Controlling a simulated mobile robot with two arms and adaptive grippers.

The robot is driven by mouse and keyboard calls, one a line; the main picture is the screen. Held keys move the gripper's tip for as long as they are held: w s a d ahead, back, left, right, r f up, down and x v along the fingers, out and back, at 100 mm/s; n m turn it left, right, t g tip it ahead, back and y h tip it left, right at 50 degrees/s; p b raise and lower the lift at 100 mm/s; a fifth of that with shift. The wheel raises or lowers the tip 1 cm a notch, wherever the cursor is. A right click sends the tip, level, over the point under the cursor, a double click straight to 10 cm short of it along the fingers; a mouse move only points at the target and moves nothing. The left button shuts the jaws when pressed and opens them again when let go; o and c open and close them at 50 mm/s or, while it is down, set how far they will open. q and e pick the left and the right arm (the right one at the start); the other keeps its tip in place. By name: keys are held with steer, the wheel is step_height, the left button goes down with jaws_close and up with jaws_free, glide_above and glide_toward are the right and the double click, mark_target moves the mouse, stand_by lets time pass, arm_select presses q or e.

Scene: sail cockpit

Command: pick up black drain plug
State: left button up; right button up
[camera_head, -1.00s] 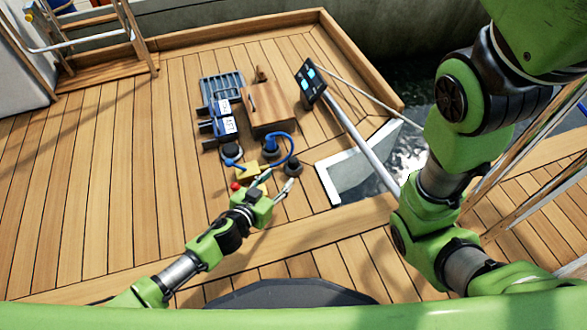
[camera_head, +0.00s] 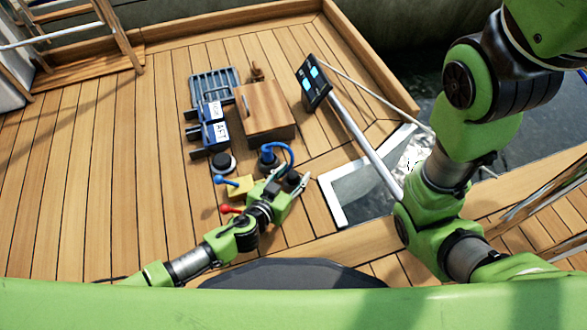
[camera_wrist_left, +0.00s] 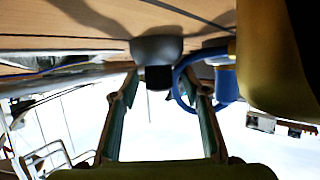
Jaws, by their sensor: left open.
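The black drain plug (camera_head: 293,178) stands on the deck near the right end of the small group of fittings, partly covered by my left gripper. In the left wrist view the plug (camera_wrist_left: 157,62) is a rounded dark grey piece with a narrower black part, showing between the finger tips. My left gripper (camera_head: 289,179) is open, with its fingers on either side of the plug in the picture. In the left wrist view the open fingers (camera_wrist_left: 160,82) hold nothing. I cannot tell whether they touch the plug. My right arm is at the right; its gripper is out of view.
A blue hose fitting (camera_head: 270,157) stands close to the plug, and a yellow block (camera_head: 240,186) with a blue lever is left of it. A wooden box (camera_head: 265,110), a grate (camera_head: 213,85) and a pole-mounted display (camera_head: 313,82) are behind. The left deck is clear.

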arm_select(q)
steer(key=shift+w+d, duration=0.1)
steer(key=c, duration=1.1)
steer(key=shift+r, duration=0.1)
